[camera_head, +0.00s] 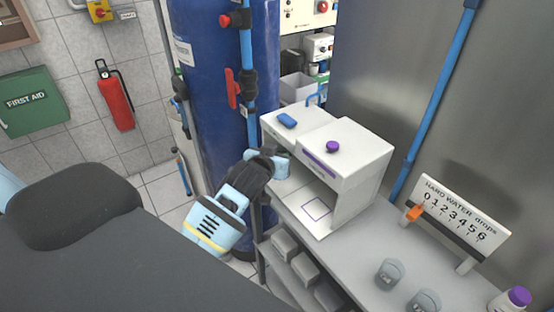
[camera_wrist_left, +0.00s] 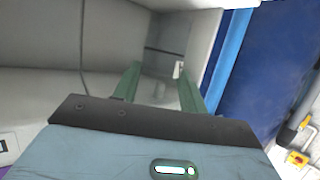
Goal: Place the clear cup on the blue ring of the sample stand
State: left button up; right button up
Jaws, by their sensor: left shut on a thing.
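The sample stand (camera_head: 362,150) is a white box on the bench, with a purple knob on its right half and a blue pad and blue tap on its left half. My left gripper (camera_head: 282,166) reaches to the left bay of the stand. Its fingers are hidden there in the head view. In the left wrist view the two green fingers of the gripper (camera_wrist_left: 160,88) stand apart, shut on what I take to be the clear cup, whose outline is hard to make out. The blue ring is not visible. My right gripper is not in view.
A square outline (camera_head: 316,210) marks the floor of the stand's open right bay. Two other clear cups (camera_head: 390,272) (camera_head: 425,301) stand on the grey bench at the front right. A purple-capped bottle (camera_head: 513,300) is at the right edge. A blue tank (camera_head: 212,110) rises behind my left gripper.

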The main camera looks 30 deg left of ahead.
pick_arm(q)
jog(key=shift+w+a, duration=0.45)
jog(key=shift+w, duration=0.15)
jog(key=shift+f, duration=1.85)
jog(key=shift+f, duration=0.15)
jog(key=o, duration=1)
